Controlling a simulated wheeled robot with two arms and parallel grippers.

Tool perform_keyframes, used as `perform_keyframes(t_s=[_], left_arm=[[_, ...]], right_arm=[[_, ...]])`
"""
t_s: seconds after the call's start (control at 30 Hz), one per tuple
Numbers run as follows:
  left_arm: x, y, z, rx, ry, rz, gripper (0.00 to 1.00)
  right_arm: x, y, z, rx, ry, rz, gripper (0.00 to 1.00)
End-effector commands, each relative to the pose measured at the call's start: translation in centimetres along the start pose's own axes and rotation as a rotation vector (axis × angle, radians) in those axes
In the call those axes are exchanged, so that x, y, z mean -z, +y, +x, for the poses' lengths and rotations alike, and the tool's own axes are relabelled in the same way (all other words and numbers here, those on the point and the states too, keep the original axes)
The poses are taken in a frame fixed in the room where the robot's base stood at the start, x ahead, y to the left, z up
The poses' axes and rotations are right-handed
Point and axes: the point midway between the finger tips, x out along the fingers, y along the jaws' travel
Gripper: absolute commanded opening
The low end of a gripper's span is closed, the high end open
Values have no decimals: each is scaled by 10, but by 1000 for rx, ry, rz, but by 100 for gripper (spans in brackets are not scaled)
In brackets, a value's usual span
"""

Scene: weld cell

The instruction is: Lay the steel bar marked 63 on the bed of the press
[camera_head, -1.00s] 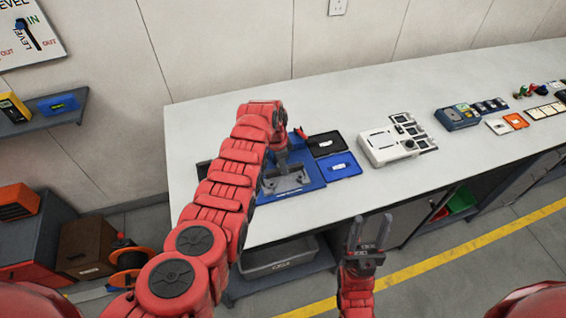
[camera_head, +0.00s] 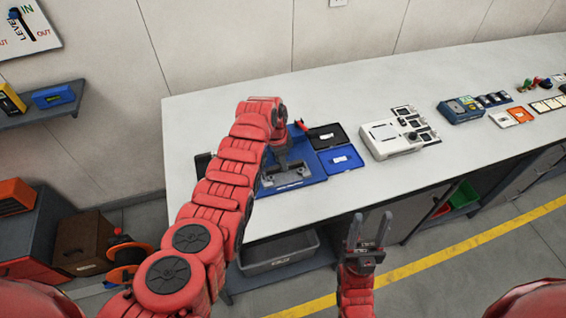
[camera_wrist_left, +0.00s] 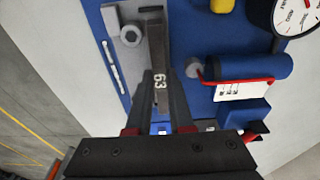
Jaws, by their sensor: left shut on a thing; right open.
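A dark steel bar marked 63 (camera_wrist_left: 157,48) is held lengthwise between the fingers of my left gripper (camera_wrist_left: 160,82), its white number facing the left wrist camera. In the head view my left gripper (camera_head: 284,162) points down over the press, whose blue base (camera_head: 316,170) carries a grey bed (camera_head: 292,179). In the wrist view the bar's far end lies beside a grey metal part (camera_wrist_left: 128,37) on the blue base (camera_wrist_left: 200,110). Whether the bar touches the bed cannot be told. My right gripper (camera_head: 370,232) is open and empty in front of the bench.
In the wrist view a blue cylinder (camera_wrist_left: 255,67), red handle (camera_wrist_left: 237,81) and dial gauge (camera_wrist_left: 297,16) crowd the right side. Black (camera_head: 327,137) and blue (camera_head: 341,158) trays and a white device (camera_head: 391,138) stand right of the press. The bench front (camera_head: 400,195) is clear.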

Motion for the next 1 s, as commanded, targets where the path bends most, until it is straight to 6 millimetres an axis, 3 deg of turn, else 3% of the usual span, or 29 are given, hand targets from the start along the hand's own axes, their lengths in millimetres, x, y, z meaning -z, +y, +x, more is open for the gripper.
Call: perform_keyframes(t_s=[1.0], left_arm=[[-2, 0, 1, 0, 1, 0, 0]], right_arm=[[-1, 0, -7, 0, 0, 0, 50]])
